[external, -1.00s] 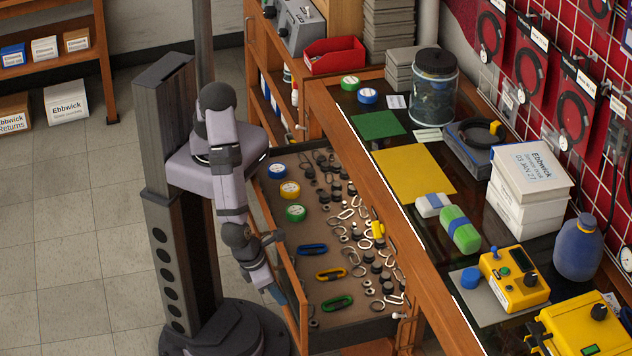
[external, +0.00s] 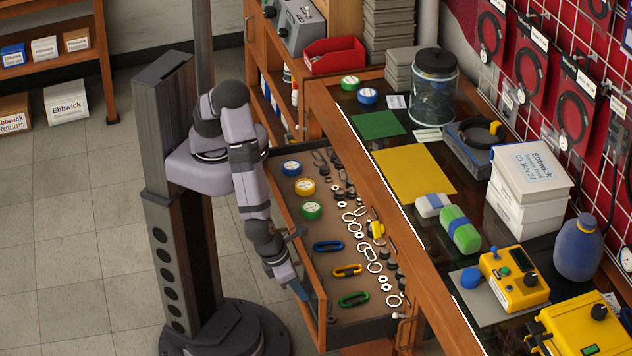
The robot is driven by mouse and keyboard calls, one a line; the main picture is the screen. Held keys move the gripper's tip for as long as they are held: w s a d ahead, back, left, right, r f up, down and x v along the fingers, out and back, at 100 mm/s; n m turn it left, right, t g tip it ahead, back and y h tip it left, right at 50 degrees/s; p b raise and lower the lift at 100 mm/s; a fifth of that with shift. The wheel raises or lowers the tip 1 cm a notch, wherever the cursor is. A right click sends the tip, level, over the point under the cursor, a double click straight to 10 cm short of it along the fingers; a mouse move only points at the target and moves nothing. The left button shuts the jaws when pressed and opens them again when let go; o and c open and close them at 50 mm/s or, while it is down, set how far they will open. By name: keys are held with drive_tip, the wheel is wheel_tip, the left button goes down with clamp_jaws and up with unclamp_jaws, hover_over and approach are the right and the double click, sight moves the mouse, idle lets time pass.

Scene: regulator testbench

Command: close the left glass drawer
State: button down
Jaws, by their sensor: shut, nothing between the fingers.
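The drawer (external: 326,238) sticks out partway from under the glass-topped counter. It holds tape rolls, coloured carabiners, rings and small black parts. Its wooden front panel (external: 313,300) faces my arm. My gripper (external: 303,291) is shut and empty at the outer side of this front panel, low and close to it. Whether the fingertips touch the panel is hard to tell, as the wrist hides part of it.
The glass counter (external: 405,232) carries a yellow sheet (external: 413,172), a lidded jar (external: 434,90), white boxes (external: 528,190) and yellow meters. A wooden shelf cabinet stands behind the drawer.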

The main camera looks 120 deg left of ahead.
drive_tip(key=w+a+p, duration=0.4)
drive_tip(key=w+a, duration=0.9)
drive_tip(key=shift+s+d, duration=0.1)
drive_tip(key=shift+s+d, duration=0.25)
drive_tip(key=shift+d, duration=0.05)
drive_tip(key=shift+s+d, duration=1.25)
drive_tip(key=v, duration=1)
drive_tip(key=shift+w+a+b, duration=0.15)
drive_tip(key=shift+b, duration=0.2)
